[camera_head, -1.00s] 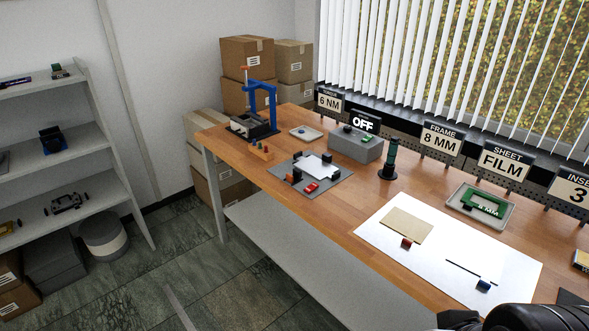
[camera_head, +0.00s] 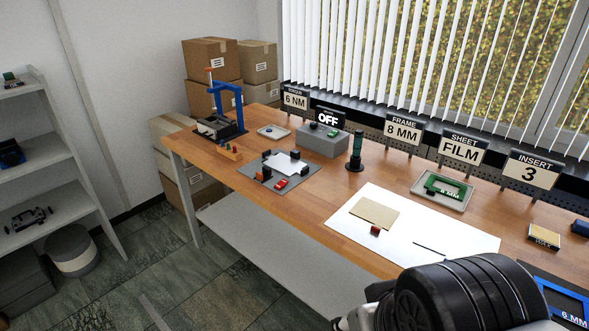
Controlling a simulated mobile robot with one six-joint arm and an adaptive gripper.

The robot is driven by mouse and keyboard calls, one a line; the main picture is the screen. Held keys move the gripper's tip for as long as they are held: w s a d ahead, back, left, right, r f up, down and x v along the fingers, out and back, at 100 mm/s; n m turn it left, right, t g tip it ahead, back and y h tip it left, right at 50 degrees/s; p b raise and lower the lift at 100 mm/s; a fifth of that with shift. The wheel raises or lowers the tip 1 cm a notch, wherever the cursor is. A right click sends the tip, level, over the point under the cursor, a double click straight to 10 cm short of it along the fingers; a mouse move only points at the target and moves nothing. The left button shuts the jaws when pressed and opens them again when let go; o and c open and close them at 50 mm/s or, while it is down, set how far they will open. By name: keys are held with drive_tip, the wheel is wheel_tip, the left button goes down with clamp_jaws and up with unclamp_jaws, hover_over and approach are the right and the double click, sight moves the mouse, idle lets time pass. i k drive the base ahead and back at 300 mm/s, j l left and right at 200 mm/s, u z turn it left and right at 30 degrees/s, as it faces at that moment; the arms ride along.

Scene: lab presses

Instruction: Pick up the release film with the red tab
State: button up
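A flat beige sheet (camera_head: 374,212) lies on a white mat (camera_head: 345,222) on the wooden bench. A small red tab (camera_head: 375,230) stands at its front edge. To its right on the mat is a thin dark strip (camera_head: 430,248); what lies beyond it toward the front is hidden behind my arm. My arm's black joint fills the bottom right, over the bench's front edge. My gripper's fingers do not show, so its state and hold cannot be seen.
A grey tray (camera_head: 420,190) with a green frame sits behind the mat. A dark green cylinder (camera_head: 355,152) stands left of it. A grey plate (camera_head: 258,178) with clamps and a blue press (camera_head: 228,97) are further left. Signs (camera_head: 460,150) line the back.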

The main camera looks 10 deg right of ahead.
sight(382, 216)
drive_tip(key=i+z, duration=0.1)
drive_tip(key=i, duration=1)
drive_tip(key=z, duration=2)
